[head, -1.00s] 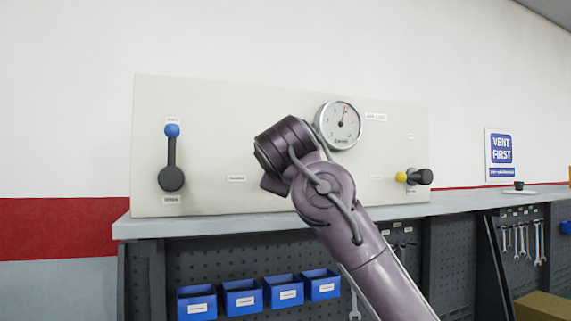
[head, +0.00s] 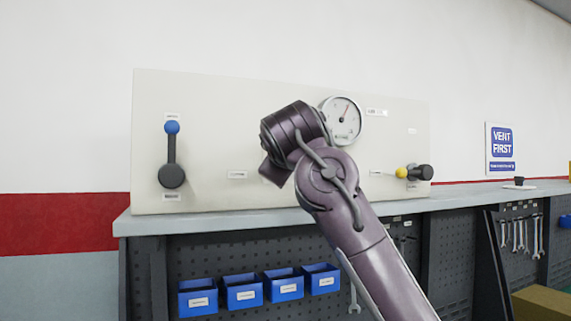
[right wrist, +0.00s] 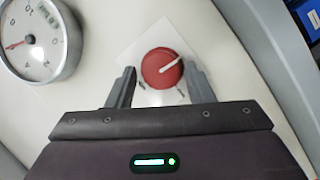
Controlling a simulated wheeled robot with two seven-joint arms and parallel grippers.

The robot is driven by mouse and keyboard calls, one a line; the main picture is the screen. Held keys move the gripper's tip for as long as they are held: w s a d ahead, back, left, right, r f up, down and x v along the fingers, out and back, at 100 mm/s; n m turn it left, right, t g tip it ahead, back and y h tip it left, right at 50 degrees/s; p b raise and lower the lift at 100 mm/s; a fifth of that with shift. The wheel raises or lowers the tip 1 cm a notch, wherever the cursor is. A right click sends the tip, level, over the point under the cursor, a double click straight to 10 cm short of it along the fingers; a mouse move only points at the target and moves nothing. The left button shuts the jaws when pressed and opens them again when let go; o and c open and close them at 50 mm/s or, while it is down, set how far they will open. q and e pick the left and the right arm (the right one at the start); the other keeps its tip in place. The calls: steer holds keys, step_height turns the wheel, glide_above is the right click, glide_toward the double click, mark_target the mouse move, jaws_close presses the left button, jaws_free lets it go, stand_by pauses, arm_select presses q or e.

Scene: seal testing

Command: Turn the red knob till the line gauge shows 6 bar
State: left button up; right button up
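The red knob (right wrist: 162,68) shows in the right wrist view, round with a white pointer line that points up and right in that picture. My right gripper (right wrist: 160,72) is open, with one finger on each side of the knob. A narrow gap seems to show at the left finger; whether the right finger touches is unclear. The round line gauge (right wrist: 38,38) is at the upper left there, its red needle pointing left. In the head view the gauge (head: 343,120) is partly covered by my right arm, which also hides the knob. My left gripper is out of view.
The pale panel (head: 215,110) stands on a grey bench. A blue-tipped lever (head: 171,155) is at its left and a yellow-and-black valve handle (head: 414,173) at its right. Blue bins (head: 243,291) hang below the bench.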

steer(key=shift+o, duration=1.1)
steer(key=shift+d, duration=0.15)
steer(key=shift+s+f, duration=0.1)
steer(key=shift+s, duration=0.05)
arm_select(q)
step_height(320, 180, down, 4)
steer(key=b, duration=0.4)
arm_select(e)
steer(key=s+r, duration=0.1)
steer(key=s, duration=0.6)
steer(key=shift+s+d+r, duration=0.15)
steer(key=shift+s+r, duration=0.05)
steer(key=shift+r, duration=0.05)
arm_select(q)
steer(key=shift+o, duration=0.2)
